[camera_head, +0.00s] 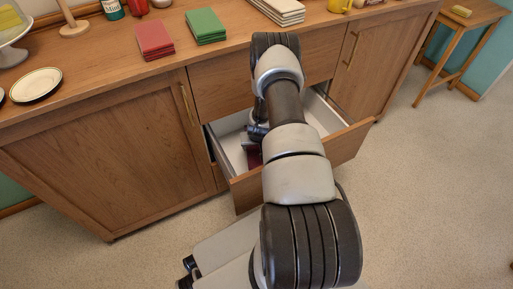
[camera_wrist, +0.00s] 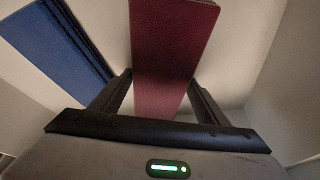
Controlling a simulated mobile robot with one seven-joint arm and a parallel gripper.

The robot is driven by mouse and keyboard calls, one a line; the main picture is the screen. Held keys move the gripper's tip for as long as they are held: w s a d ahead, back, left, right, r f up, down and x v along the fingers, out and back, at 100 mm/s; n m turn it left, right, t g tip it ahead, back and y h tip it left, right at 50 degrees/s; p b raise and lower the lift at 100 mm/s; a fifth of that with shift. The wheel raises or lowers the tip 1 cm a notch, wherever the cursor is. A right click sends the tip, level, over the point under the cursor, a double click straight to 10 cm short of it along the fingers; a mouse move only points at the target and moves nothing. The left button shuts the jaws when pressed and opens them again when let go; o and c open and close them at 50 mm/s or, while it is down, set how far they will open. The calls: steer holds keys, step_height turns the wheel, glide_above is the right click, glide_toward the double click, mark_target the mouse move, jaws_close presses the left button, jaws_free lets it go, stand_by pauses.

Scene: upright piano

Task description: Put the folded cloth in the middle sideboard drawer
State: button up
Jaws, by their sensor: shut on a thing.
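My gripper (camera_wrist: 160,98) is shut on a dark red folded cloth (camera_wrist: 170,45), which stands between its two fingers in the wrist view. In the head view a small part of the dark red cloth (camera_head: 254,158) shows inside the open middle sideboard drawer (camera_head: 345,143), beside my arm. My arm hides most of the gripper and much of the drawer there. The drawer is pulled out and has a pale interior. Whether the cloth touches the drawer floor I cannot tell.
A blue flat thing (camera_wrist: 58,45) lies left of the cloth in the wrist view. A red folded stack (camera_head: 155,39), a green folded stack (camera_head: 205,25) and a white plate (camera_head: 36,85) are on the sideboard top. A small wooden table (camera_head: 470,18) stands at right.

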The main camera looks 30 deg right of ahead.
steer(key=o, duration=1.2)
